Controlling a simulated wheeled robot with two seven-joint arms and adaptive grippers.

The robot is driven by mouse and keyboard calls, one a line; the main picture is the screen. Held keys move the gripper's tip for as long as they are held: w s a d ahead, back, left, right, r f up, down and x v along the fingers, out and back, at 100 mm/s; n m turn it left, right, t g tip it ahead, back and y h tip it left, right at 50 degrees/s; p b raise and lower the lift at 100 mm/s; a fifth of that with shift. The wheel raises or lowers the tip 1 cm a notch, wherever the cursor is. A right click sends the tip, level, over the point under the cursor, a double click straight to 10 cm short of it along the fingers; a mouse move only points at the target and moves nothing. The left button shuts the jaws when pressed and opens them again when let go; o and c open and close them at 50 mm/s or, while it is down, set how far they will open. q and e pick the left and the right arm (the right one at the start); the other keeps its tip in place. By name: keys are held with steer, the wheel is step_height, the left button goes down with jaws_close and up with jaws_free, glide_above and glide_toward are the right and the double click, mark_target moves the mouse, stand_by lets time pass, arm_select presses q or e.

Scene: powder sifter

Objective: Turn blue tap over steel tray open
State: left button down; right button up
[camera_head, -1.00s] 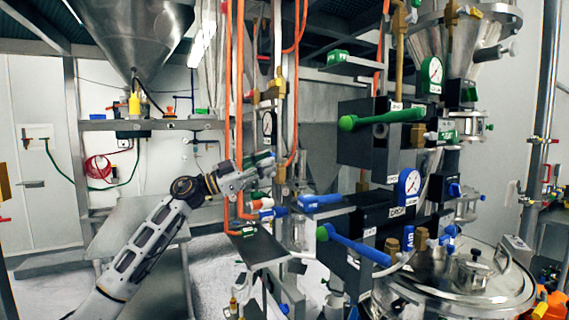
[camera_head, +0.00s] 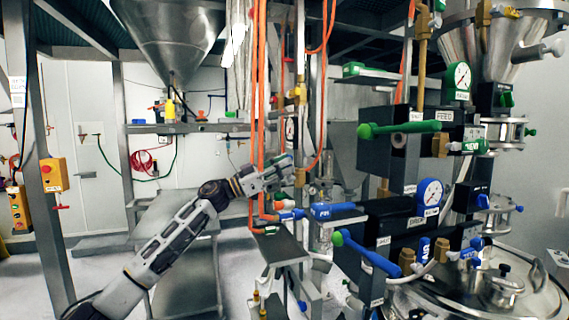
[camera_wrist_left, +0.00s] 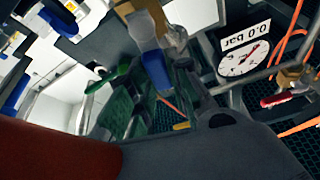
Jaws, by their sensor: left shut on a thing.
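My left gripper (camera_head: 286,169) reaches in from the left, past the orange hoses, to the upright pipes in the middle of the head view. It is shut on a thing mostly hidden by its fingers. In the left wrist view a blue piece (camera_wrist_left: 156,72) shows close by the fingers and looks like the blue tap's handle; the exact contact is unclear. Lower down in the head view, a blue valve handle (camera_head: 291,215) sits above a narrow grey steel tray (camera_head: 283,248). My right gripper is not in view.
Orange hoses (camera_head: 257,100) hang beside my left gripper. A dark valve stack with a green lever (camera_head: 400,128) and a blue lever (camera_head: 370,255) stands to the right. A gauge (camera_wrist_left: 243,58) is near the gripper in the left wrist view. A low metal table (camera_head: 180,215) stands behind my arm.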

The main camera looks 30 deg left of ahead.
arm_select(q)
steer(key=shift+w+a+n+t+y+p, duration=0.2)
steer(key=shift+n+t+y+p, duration=0.15)
steer(key=shift+n+p, duration=0.45)
steer(key=shift+w+a+n+t+y+p, duration=0.1)
steer(key=shift+a+n+t+y+p, duration=0.25)
steer(key=shift+n, duration=0.85)
steer(key=shift+d, duration=0.15)
steer(key=c, duration=1.3)
jaws_free()
